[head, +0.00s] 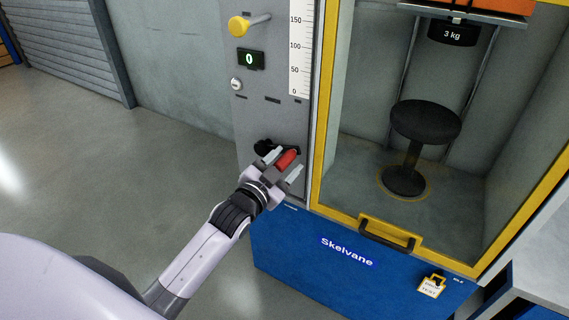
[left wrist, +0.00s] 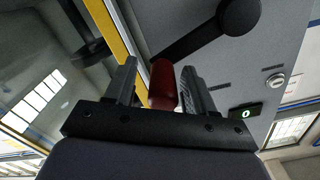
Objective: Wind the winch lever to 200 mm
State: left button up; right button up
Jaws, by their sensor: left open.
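The winch lever is a dark crank arm with a red handle (head: 287,159) on the lower part of the grey panel. In the left wrist view its black arm and hub (left wrist: 238,17) show at the top, with the red handle (left wrist: 163,85) between the fingers. My left gripper (head: 281,164) is open, with its fingers on either side of the red handle and gaps visible. The scale (head: 300,50) is marked 0 to 150 in view; its upper part is cut off. A green display (head: 250,59) reads 0. My right gripper is not in view.
A yellow knob (head: 239,26) and a small key switch (head: 237,84) are on the panel. Open floor lies left.

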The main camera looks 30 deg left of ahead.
pick_arm(q)
jog(key=s, duration=0.7)
jog(key=shift+a, duration=0.25)
jog(key=shift+f+p, duration=0.1)
jog(key=shift+p, duration=0.3)
jog(key=s+d+f+n+g+p, duration=0.2)
jog(key=s+d+f+g+p, duration=0.1)
jog(key=s, duration=0.7)
jog(key=s+d+f+n+g+p, duration=0.2)
jog(key=s+f+p, duration=0.4)
jog(key=s, duration=0.3)
jog(key=d+g+p, duration=0.1)
jog(key=g, duration=0.1)
jog(key=shift+s+g+h, duration=0.3)
jog(key=shift+s, duration=0.1)
